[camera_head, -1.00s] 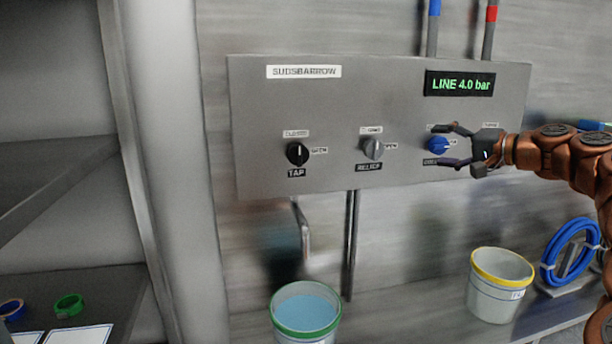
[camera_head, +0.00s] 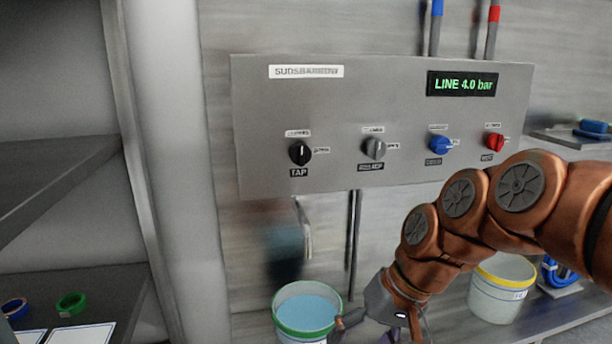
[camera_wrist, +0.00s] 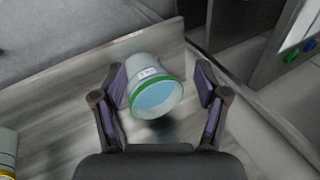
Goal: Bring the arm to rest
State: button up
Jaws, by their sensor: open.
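My gripper (camera_head: 366,332) is low in the head view, just right of the green-rimmed bucket (camera_head: 307,334), which holds blue liquid. In the wrist view my gripper (camera_wrist: 164,92) is open and empty, its two fingers apart. The same bucket (camera_wrist: 150,72) appears between the fingers there, but I cannot tell how far beyond them it is. My arm reaches in from the right, in front of the panel's lower right part.
A yellow-rimmed bucket (camera_head: 497,297) stands behind my arm. A spout (camera_head: 304,228) hangs above the green-rimmed bucket.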

jog(key=s+d+f+g+h, duration=0.25)
jog(key=s+d+f, duration=0.3)
jog(key=s, duration=0.45)
jog(key=s+d+f+g+h, duration=0.1)
jog(key=s+d+f+h, duration=0.2)
jog(key=s+d+f, duration=0.45)
notch_tip(320, 180, up, 18)
jog(key=a+t+p, duration=0.1)
jog(key=a+p, duration=0.2)
jog(key=p, duration=1.2)
jog(key=shift+m, duration=0.4)
